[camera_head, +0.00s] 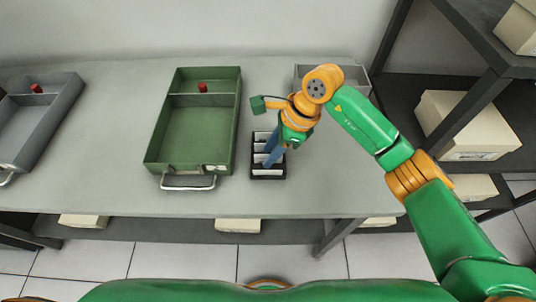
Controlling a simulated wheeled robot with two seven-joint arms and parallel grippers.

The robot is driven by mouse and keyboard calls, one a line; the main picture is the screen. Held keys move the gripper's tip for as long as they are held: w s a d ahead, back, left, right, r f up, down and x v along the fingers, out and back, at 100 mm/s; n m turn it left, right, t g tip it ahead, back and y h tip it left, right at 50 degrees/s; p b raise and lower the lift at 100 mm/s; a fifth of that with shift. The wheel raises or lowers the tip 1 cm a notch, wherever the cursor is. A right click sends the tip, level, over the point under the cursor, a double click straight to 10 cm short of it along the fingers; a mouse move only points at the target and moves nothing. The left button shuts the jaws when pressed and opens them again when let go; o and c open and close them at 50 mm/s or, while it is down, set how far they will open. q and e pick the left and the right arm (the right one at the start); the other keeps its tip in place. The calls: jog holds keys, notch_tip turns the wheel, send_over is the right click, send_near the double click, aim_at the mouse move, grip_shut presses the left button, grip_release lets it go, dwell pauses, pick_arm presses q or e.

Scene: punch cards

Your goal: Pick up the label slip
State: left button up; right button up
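A small black holder (268,173) with several white slips (261,147) stands on the table, just right of the green tray. I cannot tell which slip is the label slip. My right gripper (271,160) reaches down over the holder from the upper right. Its blue fingers are at the slips and cover part of them. The fingers overlap in this view, so I cannot tell whether they are open or shut, or whether they touch a slip. My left gripper is not in view.
A green tray (190,170) with a metal handle and a red piece (202,87) stands left of the holder. A grey tray (50,115) is at far left. A grey bin (352,72) is behind my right arm. Shelves with boxes (466,125) stand at right.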

jog(key=shift+s+r, duration=0.15)
jog(key=shift+s, duration=0.05)
grip_shut()
jog(key=shift+w, duration=0.1)
